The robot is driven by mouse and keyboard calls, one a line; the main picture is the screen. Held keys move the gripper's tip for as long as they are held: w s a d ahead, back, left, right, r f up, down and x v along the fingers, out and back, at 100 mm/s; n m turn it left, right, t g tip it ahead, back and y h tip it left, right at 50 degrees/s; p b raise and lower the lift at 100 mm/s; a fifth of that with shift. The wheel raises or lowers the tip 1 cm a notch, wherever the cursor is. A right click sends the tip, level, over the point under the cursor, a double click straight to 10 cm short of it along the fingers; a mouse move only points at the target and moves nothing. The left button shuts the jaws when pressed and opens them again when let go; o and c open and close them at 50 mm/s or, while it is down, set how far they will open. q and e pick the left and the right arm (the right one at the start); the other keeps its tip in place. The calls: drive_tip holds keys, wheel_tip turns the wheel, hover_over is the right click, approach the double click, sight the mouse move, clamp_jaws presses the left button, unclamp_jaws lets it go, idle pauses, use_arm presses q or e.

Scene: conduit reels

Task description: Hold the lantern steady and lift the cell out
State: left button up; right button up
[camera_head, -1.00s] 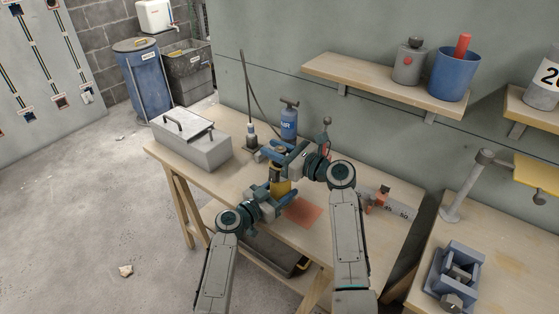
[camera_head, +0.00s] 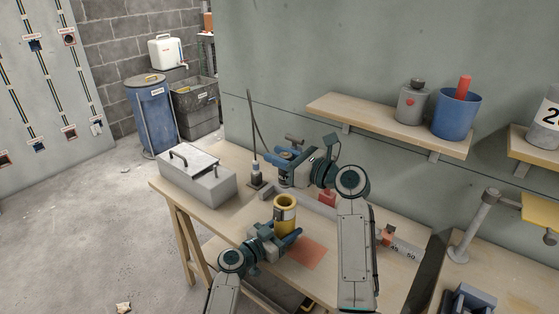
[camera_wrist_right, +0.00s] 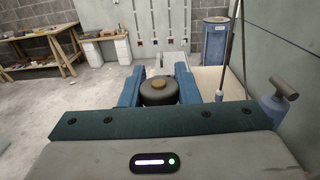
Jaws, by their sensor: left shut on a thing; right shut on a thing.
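The yellow lantern (camera_head: 285,216) stands upright on the bench in the head view, its round top open and dark inside. My left gripper (camera_head: 286,240) is shut on its lower body from the front left. My right gripper (camera_head: 287,163) is above and behind the lantern, shut on the cell. In the right wrist view, the cell (camera_wrist_right: 158,94) is a dark round body with a brass-coloured cap between the two blue fingers. In the head view the cell is mostly hidden by the gripper, and it looks clear of the lantern.
A grey lidded box (camera_head: 197,178) stands at the bench's left end. A dark bottle-like item (camera_head: 256,174) with a tall thin rod is behind. An orange-red mat (camera_head: 307,253) lies right of the lantern. A shelf (camera_head: 390,128) hangs on the wall above.

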use_arm(q)
drive_tip(key=o, duration=1.3)
drive_tip(key=shift+c, duration=0.2)
